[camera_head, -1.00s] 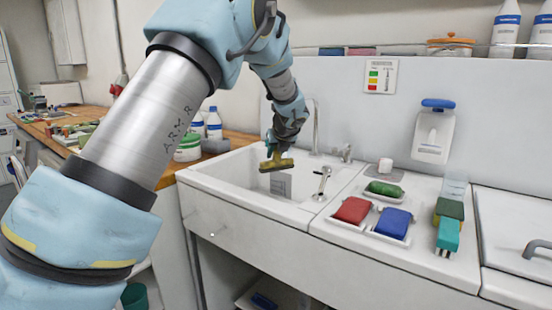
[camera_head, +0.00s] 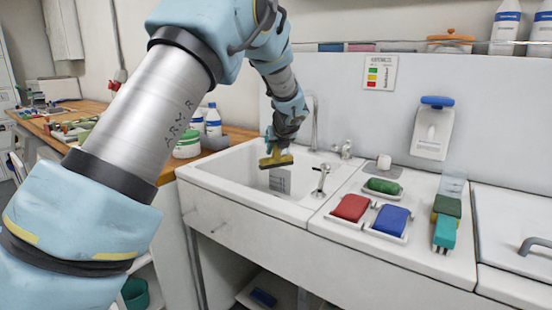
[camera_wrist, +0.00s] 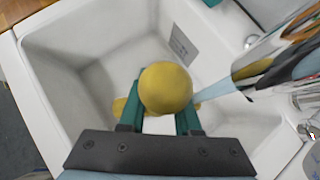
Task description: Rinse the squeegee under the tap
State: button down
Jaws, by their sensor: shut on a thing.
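The yellow squeegee (camera_head: 276,161) is in my gripper (camera_head: 272,143), over the white sink basin (camera_head: 232,176). In the wrist view, the round yellow end of its handle (camera_wrist: 166,88) sits between the teal fingers of my gripper (camera_wrist: 160,120). Parts of the yellow head show on both sides beneath. A tall, thin metal tap (camera_head: 314,124) stands at the back of the sink, to the right of my gripper. In the wrist view, a shiny metal column (camera_wrist: 285,62) fills the right, with a pale bluish streak beside the squeegee. I cannot tell whether water is running.
A short spout (camera_head: 321,178) stands on the sink's right rim. Red (camera_head: 351,207), blue (camera_head: 391,219) and green (camera_head: 383,186) blocks lie in trays on the right counter. A soap dispenser (camera_head: 433,130) hangs on the wall. A white tub (camera_head: 187,145) stands left.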

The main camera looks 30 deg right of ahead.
aim_at(268, 164)
dwell(0.4)
jog(key=shift+s+d, duration=0.3)
jog(key=shift+d, duration=0.1)
jog(key=shift+s+a+b, duration=1.05)
jog(key=shift+s+a, duration=0.25)
jog(key=shift+s, duration=0.2)
jog(key=shift+s+a+b, duration=1)
jog(key=shift+s+a, duration=0.25)
jog(key=shift+s, duration=0.25)
jog(key=s+a+r+p, duration=0.1)
jog(key=s+a+r, duration=0.2)
jog(key=s+r, duration=0.1)
jog(key=shift+a+p, duration=0.2)
jog(key=shift+p, duration=0.1)
dwell(0.4)
